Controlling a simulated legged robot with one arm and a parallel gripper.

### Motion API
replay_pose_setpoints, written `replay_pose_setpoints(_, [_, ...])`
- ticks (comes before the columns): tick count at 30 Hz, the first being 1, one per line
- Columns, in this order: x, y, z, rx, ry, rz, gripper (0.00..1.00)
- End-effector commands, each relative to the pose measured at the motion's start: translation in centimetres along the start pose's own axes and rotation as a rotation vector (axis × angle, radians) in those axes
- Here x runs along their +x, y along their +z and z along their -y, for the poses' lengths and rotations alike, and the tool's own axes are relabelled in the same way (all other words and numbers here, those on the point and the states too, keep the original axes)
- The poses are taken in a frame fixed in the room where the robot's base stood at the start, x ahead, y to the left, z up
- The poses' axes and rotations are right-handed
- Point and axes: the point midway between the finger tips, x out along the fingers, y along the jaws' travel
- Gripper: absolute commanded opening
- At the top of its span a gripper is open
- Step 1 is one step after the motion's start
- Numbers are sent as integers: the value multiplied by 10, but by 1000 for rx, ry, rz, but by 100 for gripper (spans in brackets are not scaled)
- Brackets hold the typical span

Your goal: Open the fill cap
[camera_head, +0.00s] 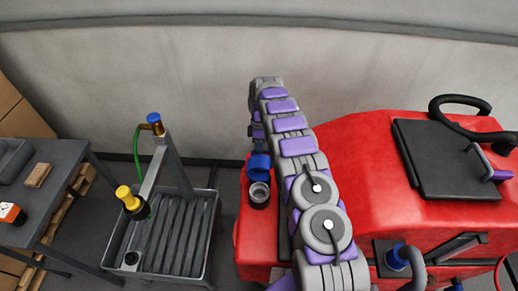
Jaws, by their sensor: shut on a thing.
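The red scrubber (355,165) stands at the right. Its fill opening (259,195), a dark round neck with a pale inside, shows uncovered near the machine's left end. The blue fill cap (259,166) is above and behind the neck, apparently swung up off it; whether it is still attached there, I cannot tell. My gripper (257,148) is at the cap's upper edge, shut on the cap, mostly hidden behind my purple and grey arm, which crosses over the scrubber. The fingers' exact contact is hidden.
A grey slatted basin (172,238) with a post, green hose and yellow-topped fitting (130,197) stands left. A dark table (70,170) is at far left. The scrubber's black lid (445,160) and hoses are at right. Dark floor lies between basin and scrubber.

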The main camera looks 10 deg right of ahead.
Motion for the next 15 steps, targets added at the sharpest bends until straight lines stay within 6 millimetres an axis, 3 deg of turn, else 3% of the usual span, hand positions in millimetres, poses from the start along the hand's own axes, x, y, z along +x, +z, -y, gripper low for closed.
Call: replay_pose_setpoints(15, [2,0,-4,2,-1,0,0])
